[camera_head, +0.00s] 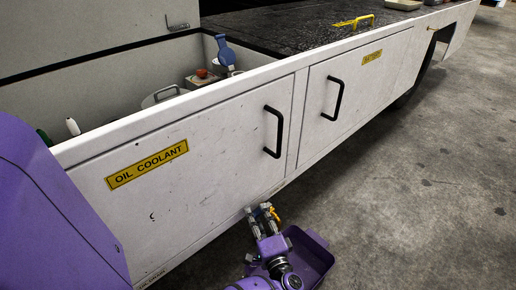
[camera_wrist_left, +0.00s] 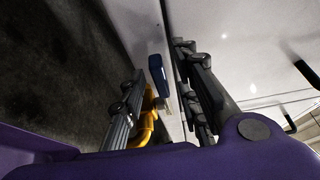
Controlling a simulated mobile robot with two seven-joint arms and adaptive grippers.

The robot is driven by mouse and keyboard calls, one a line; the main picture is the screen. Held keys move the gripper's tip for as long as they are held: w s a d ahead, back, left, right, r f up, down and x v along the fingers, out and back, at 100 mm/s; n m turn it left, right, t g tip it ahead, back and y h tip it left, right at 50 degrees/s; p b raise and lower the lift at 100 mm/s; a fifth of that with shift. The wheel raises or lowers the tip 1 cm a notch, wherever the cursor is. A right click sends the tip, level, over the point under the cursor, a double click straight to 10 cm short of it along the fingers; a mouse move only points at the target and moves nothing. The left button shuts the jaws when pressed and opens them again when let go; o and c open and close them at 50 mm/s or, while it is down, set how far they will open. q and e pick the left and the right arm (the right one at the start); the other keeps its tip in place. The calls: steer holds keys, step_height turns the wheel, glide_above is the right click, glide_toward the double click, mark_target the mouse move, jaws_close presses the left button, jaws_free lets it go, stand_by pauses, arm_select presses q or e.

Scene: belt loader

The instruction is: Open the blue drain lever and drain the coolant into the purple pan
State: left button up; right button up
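My left gripper (camera_head: 262,213) is low beside the bottom edge of the white vehicle side. In the left wrist view its two fingers (camera_wrist_left: 158,62) stand apart, one on each side of a blue lever (camera_wrist_left: 157,76). I cannot tell whether either finger touches the lever. A yellow curved part (camera_wrist_left: 149,118) shows close to the left finger. The purple pan (camera_head: 316,258) is on the floor beneath and to the right of my left gripper, partly hidden by my arm. No coolant stream is visible. My right gripper is in neither view.
The vehicle side has an OIL COOLANT door (camera_head: 200,190) and a BATTERY door (camera_head: 355,90) with black handles. An open bay above holds a blue-topped part (camera_head: 226,50) and a red knob (camera_head: 202,73). Concrete floor (camera_head: 430,180) to the right is clear.

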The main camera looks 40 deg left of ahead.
arm_select(q)
jaws_close()
steer(key=shift+d, duration=0.1)
stand_by(0.3)
